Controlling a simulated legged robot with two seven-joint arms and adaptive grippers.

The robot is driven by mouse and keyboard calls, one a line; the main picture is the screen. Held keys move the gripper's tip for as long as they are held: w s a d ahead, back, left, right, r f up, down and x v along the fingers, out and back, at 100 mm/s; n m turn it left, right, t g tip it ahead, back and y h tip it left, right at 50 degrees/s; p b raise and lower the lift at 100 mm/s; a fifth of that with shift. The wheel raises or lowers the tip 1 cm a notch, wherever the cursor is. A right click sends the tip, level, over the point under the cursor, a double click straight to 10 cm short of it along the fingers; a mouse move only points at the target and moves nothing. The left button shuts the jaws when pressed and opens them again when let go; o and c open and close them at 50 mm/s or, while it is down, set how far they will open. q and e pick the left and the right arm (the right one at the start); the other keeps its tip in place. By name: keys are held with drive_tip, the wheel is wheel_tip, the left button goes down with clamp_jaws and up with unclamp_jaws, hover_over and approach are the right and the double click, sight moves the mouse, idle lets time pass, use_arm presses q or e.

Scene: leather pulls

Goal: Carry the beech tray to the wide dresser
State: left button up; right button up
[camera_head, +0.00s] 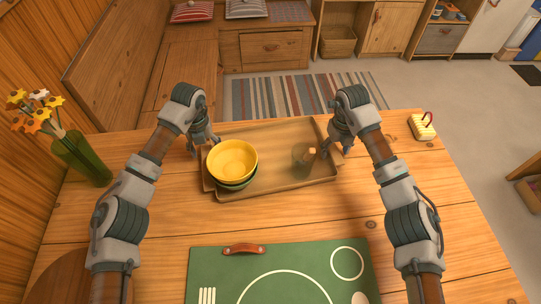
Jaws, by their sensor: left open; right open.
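The beech tray (280,185) lies on the wooden table in front of me. A stack of bowls, yellow (232,160) on top and green (238,184) below, stands on its left part. My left gripper (206,148) is open at the tray's left side, close to the yellow bowl. My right gripper (333,152) is open at the tray's right side. Whether either touches the tray I cannot tell. I cannot tell which piece of furniture is the wide dresser.
A green placemat (210,262) with a leather pull lies at the table's near edge. A green vase (82,160) of flowers stands at left. A small cream object (421,127) sits at the far right corner. Beyond are a striped rug (290,97) and a wooden drawer unit (270,50).

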use_arm(q)
drive_tip(key=shift+f, duration=0.55)
use_arm(e)
drive_tip(key=shift+f, duration=0.55)
use_arm(q)
clamp_jaws()
use_arm(e)
clamp_jaws()
